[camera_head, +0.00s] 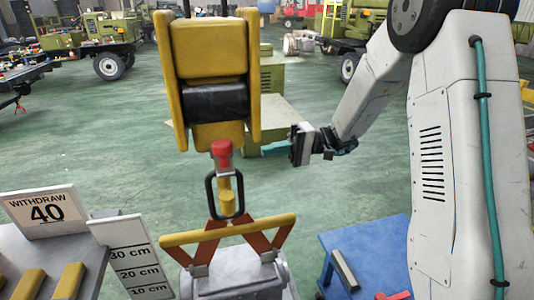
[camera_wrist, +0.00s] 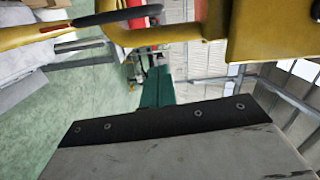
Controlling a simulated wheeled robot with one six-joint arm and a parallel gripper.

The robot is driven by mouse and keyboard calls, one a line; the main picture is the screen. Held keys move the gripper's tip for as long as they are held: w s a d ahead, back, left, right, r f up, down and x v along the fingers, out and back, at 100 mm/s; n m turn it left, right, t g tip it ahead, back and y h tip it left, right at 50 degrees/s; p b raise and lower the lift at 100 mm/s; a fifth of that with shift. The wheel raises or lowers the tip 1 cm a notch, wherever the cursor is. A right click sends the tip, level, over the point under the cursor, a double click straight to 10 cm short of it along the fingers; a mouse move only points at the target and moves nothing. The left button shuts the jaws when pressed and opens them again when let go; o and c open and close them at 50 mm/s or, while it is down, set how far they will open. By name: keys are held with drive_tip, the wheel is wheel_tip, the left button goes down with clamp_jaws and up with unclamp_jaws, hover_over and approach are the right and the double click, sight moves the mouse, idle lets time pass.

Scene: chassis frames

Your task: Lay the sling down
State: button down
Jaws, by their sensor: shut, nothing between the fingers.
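A yellow hoist block (camera_head: 208,60) hangs at centre with a red hook piece (camera_head: 222,150) below it. A black oval link (camera_head: 210,190) hangs there around a yellow pin. Below are orange crossed arms (camera_head: 205,245) and a yellow bar (camera_head: 225,230), over a grey block (camera_head: 235,280). No separate sling is clear; I cannot tell whether these parts are it. My gripper (camera_head: 268,149), with teal fingers, is right of the red hook piece, apart from it in the picture. Its fingers are together and empty, also in the wrist view (camera_wrist: 157,75).
A blue table (camera_head: 390,235) at lower right carries a grey bar (camera_head: 344,270) and red pieces. Green floor lies open behind; vehicles stand farther back.

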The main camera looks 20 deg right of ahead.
drive_tip(key=s+a, duration=0.4)
drive_tip(key=a, duration=0.4)
drive_tip(key=shift+s+f, duration=0.15)
drive_tip(key=shift+f, duration=0.1)
